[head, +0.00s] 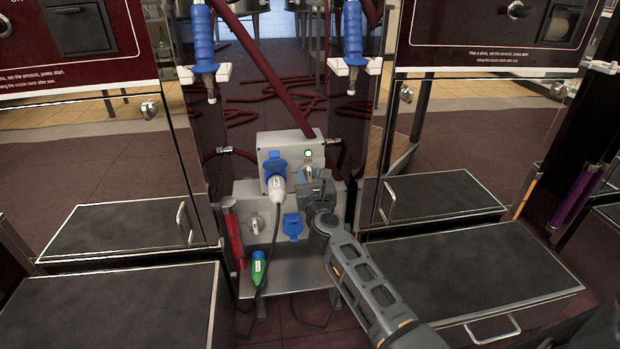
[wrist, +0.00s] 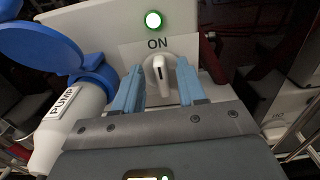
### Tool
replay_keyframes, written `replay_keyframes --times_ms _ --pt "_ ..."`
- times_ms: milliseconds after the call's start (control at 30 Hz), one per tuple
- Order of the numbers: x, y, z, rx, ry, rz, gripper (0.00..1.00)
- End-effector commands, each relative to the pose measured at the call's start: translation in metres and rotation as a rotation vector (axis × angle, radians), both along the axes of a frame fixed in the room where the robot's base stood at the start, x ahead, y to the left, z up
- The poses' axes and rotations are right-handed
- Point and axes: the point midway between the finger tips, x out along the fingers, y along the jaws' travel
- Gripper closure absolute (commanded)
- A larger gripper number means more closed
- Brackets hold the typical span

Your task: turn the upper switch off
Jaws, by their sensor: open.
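The upper switch is a pale rotary knob (wrist: 160,76) with a dark mark on its handle, in the wrist view. It points at the word ON, and a green lamp (wrist: 153,19) glows above it. It sits on the front of the upper grey box (head: 290,148), where my gripper largely hides it in the head view. My gripper (head: 311,180) is at this box. Its two blue-grey fingers (wrist: 160,70) are open, one on each side of the knob. I cannot tell whether either finger touches it.
A white plug marked PUMP (wrist: 68,112) sits in the blue socket left of the switch. The lower box (head: 240,240) has another knob (head: 255,224) and a blue socket (head: 293,226). Dark cabinets flank the boxes.

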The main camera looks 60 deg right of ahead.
Motion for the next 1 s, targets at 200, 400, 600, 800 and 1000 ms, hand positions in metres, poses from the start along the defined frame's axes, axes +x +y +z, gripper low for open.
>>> replay_keyframes --times_ms 200,400,600,800,1000 --pt "0.0068 -0.0088 -0.0005 0.001 0.001 -0.001 0.6" --pt "0.007 -0.0088 -0.0003 0.001 0.001 -0.001 0.6" --pt "0.007 -0.0086 -0.0002 0.001 0.001 -0.001 0.77" --pt "0.007 -0.0085 -0.0002 0.001 0.001 -0.001 0.96" --pt "0.0069 -0.0086 -0.0002 0.001 0.001 -0.001 1.0"
